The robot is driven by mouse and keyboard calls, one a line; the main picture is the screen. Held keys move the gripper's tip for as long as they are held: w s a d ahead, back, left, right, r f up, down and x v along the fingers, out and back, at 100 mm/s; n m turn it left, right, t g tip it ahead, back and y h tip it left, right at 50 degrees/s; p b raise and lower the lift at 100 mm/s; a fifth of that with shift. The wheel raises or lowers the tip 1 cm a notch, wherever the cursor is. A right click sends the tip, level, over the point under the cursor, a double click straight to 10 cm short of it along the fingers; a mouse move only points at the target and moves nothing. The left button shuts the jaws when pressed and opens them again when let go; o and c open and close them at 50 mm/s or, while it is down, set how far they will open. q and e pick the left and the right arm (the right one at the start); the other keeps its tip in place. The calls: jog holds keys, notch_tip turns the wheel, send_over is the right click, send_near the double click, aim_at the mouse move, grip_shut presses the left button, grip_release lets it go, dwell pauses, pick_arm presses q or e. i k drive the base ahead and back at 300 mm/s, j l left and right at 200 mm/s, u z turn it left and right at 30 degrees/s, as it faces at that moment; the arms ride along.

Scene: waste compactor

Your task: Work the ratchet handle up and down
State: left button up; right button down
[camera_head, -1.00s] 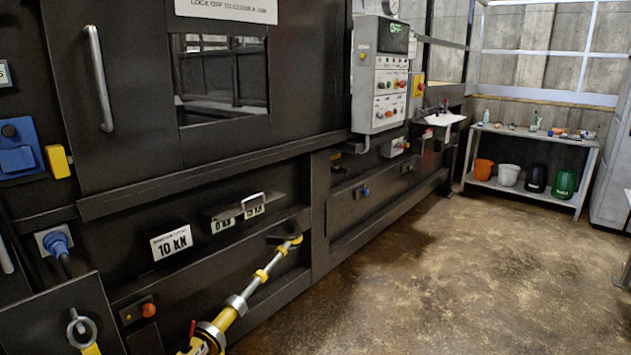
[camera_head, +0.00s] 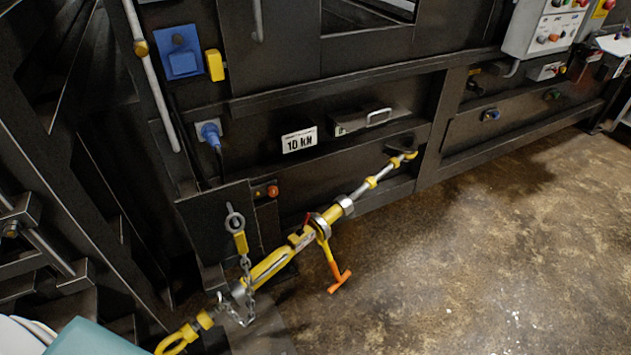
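A yellow and silver ratchet tensioner (camera_head: 270,266) runs diagonally along the front of the dark machine, from the lower left up to a hook at the right. Its ratchet handle (camera_head: 331,268) is yellow with an orange T-shaped grip and hangs down to the right from the ratchet's middle. A chain with a yellow pin (camera_head: 240,242) hangs from a ring on a plate just left of the tensioner. Neither of my grippers shows. Nothing is seen touching the handle.
A "10 kN" sign (camera_head: 299,141), a drawer-like panel with a handle (camera_head: 378,117) and a blue plug (camera_head: 211,134) are on the machine. A control box (camera_head: 548,27) stands out at upper right. The concrete floor (camera_head: 450,265) on the right is clear.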

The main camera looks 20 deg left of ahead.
aim_at(339, 280)
jog(key=i+j+u, duration=0.3)
jog(key=i, duration=0.2)
jog(key=i+j+u, duration=0.25)
jog(key=i, duration=0.3)
jog(key=k+l, duration=0.4)
jog(key=l, duration=0.2)
